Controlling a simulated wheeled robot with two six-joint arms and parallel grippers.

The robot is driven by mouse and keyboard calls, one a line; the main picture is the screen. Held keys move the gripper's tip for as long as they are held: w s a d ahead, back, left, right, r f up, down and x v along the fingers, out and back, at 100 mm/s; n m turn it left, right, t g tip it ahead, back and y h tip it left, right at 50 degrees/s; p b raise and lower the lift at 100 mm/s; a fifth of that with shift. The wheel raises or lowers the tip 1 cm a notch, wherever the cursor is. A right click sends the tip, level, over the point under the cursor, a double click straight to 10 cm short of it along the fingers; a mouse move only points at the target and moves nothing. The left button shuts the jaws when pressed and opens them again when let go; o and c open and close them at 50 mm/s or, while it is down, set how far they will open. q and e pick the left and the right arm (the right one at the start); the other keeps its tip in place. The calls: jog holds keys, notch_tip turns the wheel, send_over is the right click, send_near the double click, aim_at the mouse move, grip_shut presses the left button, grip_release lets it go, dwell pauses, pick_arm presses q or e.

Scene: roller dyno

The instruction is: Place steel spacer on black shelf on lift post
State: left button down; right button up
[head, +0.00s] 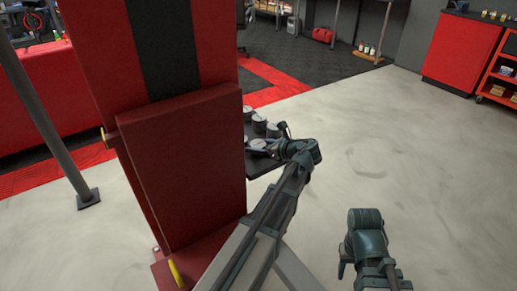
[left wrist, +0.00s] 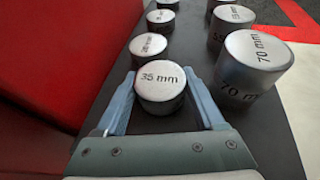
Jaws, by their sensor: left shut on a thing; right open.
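The steel spacer marked 35 mm (left wrist: 160,82) is between the fingers of my left gripper (left wrist: 165,100), which is shut on it. The spacer stands upright at or just above the black shelf (left wrist: 262,145); I cannot tell whether it touches. In the head view the black shelf (head: 262,164) juts out beside the red lift post (head: 170,60), and my left gripper (head: 275,148) is over it. My right gripper (head: 350,258) is open and empty over the floor at lower right, its fingers hard to make out.
Several other spacers stand on the shelf, including one marked 70 mm (left wrist: 255,62) close to the right finger. Another spacer (left wrist: 148,45) is just behind the held one. The red post wall (left wrist: 60,60) runs along the left. Open floor (head: 400,140) lies to the right.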

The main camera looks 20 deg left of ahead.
pick_arm(q)
jog(key=shift+f, duration=0.2)
grip_release()
jog(key=shift+r, duration=0.1)
jog(key=shift+r, duration=0.25)
jog(key=p+v, duration=0.4)
jog(key=v, duration=0.8)
jog(key=shift+f+p, duration=0.15)
jog(key=shift+p, duration=0.15)
jog(key=shift+w, duration=0.1)
